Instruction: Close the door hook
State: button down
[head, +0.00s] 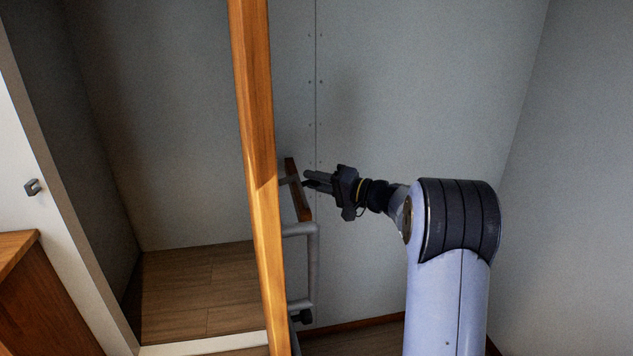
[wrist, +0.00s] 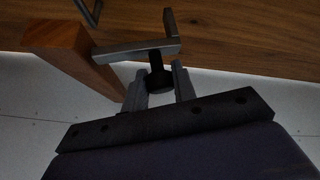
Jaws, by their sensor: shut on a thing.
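The wooden door (head: 262,200) stands nearly edge-on in the head view, and its face fills the top of the wrist view (wrist: 230,45). The door hook, a grey metal bar with a bent end (wrist: 140,49), lies by the door face and carries a short black knob (wrist: 158,76). My gripper (head: 308,180) is right of the door, with its fingers pointing left at the hook. In the wrist view, my gripper's fingers (wrist: 160,82) are shut on the black knob. In the head view the hook is mostly hidden by the door edge and gripper.
A wooden bar (head: 298,192) and a grey rail (head: 312,265) stand just right of the door. A white cabinet side with a small grey catch (head: 32,187) is at the far left. Grey walls are behind and to the right, with open space around my arm.

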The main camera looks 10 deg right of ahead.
aim_at(297, 182)
jog(key=shift+a, duration=0.2)
jog(key=a+n+g+h+b, duration=0.1)
jog(key=a+n+h+b, duration=0.1)
jog(key=shift+a+r+g+h+b, duration=0.1)
jog(key=shift+r+g+h+b, duration=0.1)
jog(key=shift+g+h+b, duration=0.15)
jog(key=shift+a+n+g+h, duration=0.45)
jog(key=shift+a+n+h, duration=0.25)
jog(key=shift+a+h, duration=0.3)
jog(key=shift+a+f+n+h+p, duration=0.1)
jog(key=shift+a+n+h+p, duration=0.2)
jog(key=shift+a+n+h, duration=0.25)
jog(key=shift+a+f+n+g+h+p, duration=0.25)
jog(key=shift+a+f+n+h+p, duration=0.4)
jog(key=shift+h+p, duration=0.6)
jog(key=shift+a+f+n+g+h+p, duration=0.35)
jog(key=shift+a+f+h+p, duration=0.45)
jog(key=shift+h, duration=0.75)
jog(key=c, duration=1.1)
grip_release()
jog(key=shift+c, duration=0.2)
jog(key=shift+r, duration=0.1)
